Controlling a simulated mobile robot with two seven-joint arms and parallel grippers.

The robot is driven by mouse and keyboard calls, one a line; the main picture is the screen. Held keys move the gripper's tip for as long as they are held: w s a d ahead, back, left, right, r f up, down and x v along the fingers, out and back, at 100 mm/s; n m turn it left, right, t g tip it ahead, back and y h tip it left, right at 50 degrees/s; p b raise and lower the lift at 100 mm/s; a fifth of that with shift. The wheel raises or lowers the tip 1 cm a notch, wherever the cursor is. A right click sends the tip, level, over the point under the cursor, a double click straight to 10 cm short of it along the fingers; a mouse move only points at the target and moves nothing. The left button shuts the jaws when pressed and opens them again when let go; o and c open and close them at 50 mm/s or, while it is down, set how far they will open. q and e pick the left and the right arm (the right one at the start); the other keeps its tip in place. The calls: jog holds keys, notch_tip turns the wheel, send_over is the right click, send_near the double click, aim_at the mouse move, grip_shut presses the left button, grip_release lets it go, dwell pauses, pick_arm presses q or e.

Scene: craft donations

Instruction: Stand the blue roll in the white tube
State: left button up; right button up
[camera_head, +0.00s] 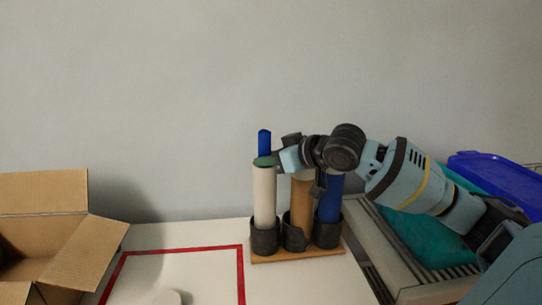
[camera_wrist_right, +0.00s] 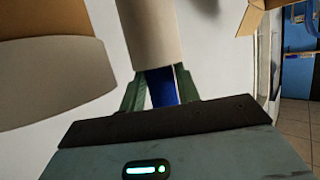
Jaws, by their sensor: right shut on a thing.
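The white tube (camera_head: 264,198) stands upright in the left dark cup of a wooden rack. The blue roll (camera_head: 264,143) is upright directly above it, in line with the tube. My right gripper (camera_head: 265,161) is shut on the roll, with its green fingertips at the tube's top rim. In the right wrist view the blue roll (camera_wrist_right: 162,90) shows between the green fingers and meets the rim of the white tube (camera_wrist_right: 160,35). How far its lower end is inside the tube is hidden. My left gripper is not in view.
A brown tube (camera_head: 301,205) and a blue tube (camera_head: 330,202) stand close by in the rack's other cups (camera_head: 295,235). An open cardboard box (camera_head: 45,195) is at the left. Red tape (camera_head: 190,249) marks the white table. A crate with teal cloth (camera_head: 425,235) is at the right.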

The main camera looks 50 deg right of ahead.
jog(key=shift+s+a+f, duration=0.1)
jog(key=shift+f, duration=0.8)
jog(key=o, duration=0.9)
jog(key=shift+o, duration=0.6)
jog(key=shift+s, duration=0.15)
jog(key=shift+o, duration=0.2)
jog(key=shift+v, duration=0.9)
jog(key=s+r, duration=0.3)
jog(key=s, duration=0.2)
jog(key=shift+s+d+r, duration=0.15)
jog(key=shift+d+r, duration=0.2)
jog(key=shift+r, duration=0.05)
